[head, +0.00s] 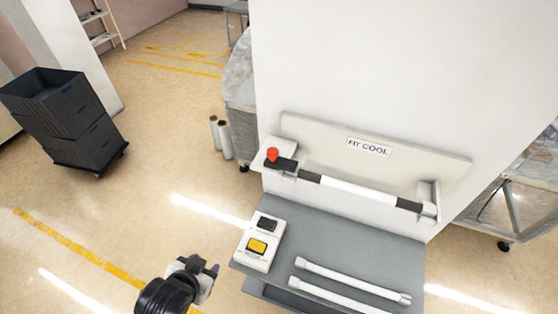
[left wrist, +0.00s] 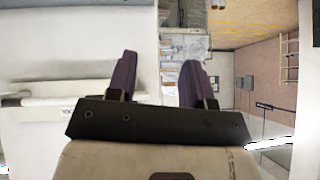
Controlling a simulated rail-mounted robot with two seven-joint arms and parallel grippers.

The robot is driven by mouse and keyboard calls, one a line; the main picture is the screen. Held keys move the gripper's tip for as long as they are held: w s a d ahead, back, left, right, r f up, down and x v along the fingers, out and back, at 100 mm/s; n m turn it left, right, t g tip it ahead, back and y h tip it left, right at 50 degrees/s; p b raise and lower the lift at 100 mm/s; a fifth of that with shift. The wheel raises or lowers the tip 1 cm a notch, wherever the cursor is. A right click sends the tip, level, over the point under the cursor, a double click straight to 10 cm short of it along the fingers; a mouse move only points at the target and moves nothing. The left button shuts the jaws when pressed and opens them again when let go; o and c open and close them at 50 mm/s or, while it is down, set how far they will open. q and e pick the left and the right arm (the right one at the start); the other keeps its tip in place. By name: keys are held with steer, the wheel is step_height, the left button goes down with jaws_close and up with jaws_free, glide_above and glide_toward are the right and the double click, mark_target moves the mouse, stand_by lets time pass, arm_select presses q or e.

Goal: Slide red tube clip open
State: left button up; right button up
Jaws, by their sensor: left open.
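The red clip (head: 272,155) is a red knob on a dark block at the left end of a white tube (head: 358,190) with dark bands. The tube lies level in a fixture against a white panel marked "FIT COOL" (head: 369,147). My left gripper (head: 208,270) is at the lower left of the head view, apart from the clip and left of the grey shelf. In the left wrist view its two purple fingers (left wrist: 160,75) stand apart with nothing between them. The clip cannot be made out in that view. My right gripper is not in view.
A grey shelf (head: 330,238) holds a control box (head: 259,241) with a yellow button, and loose white tubes (head: 353,281). Stacked dark crates (head: 70,120) stand at the far left. White rolls (head: 221,138) stand on the floor behind.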

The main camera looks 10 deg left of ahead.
arm_select(q)
steer(key=shift+o, duration=0.9)
steer(key=w+a+r+t+b, duration=0.2)
steer(key=w+b, duration=0.1)
steer(key=w, duration=0.5)
steer(key=shift+a+r+y, duration=0.15)
steer(key=shift+a+y, duration=0.05)
steer(key=shift+y, duration=0.2)
arm_select(e)
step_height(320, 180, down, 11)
steer(key=b, duration=0.6)
arm_select(q)
steer(key=m+h, duration=0.8)
steer(key=h, duration=0.7)
glide_toward(274, 150)
steer(key=shift+t, duration=0.3)
steer(key=p+x, duration=0.3)
steer(key=x, duration=0.7)
steer(key=shift+s+d+p, duration=0.1)
steer(key=shift+s+p, duration=0.05)
steer(key=shift+p, duration=0.15)
steer(key=shift+w+d+f, duration=0.2)
steer(key=shift+w+d, duration=0.25)
steer(key=shift+d, duration=0.15)
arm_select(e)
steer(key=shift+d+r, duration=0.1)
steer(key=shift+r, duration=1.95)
